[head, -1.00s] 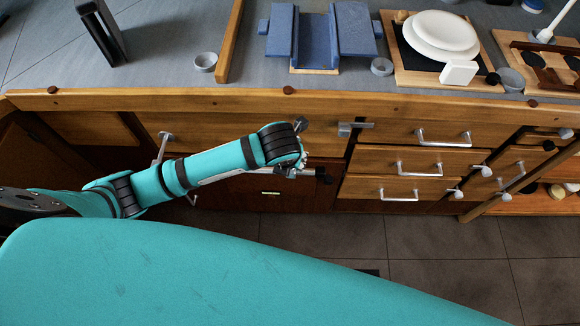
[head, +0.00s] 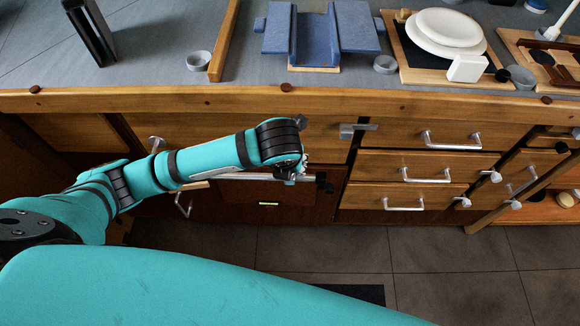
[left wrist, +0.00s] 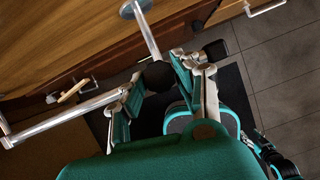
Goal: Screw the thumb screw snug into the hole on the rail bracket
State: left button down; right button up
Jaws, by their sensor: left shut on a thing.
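A metal rail (head: 240,177) runs along the cabinet front on round-based brackets. In the left wrist view the rail (left wrist: 70,114) runs in from the left. The post of the rail bracket (left wrist: 146,35) comes down from its round base to a black knob, which looks like the thumb screw head (left wrist: 156,77). My left gripper (left wrist: 158,85) is shut on this knob, a finger on each side. In the head view the left gripper (head: 292,173) is at the rail's right end. The knob, screw shank and hole are hidden there, so depth cannot be seen. My right gripper is not in view.
Drawer handles (head: 425,175) project from the cabinet at right. The counter above holds a blue cradle (head: 318,35), white plates (head: 448,32) and small grey cups (head: 198,60).

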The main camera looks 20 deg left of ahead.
pick_arm(q)
jog(key=shift+s+a+f+m, duration=0.1)
jog(key=shift+s+f+m, duration=0.1)
jog(key=shift+f+m, duration=0.1)
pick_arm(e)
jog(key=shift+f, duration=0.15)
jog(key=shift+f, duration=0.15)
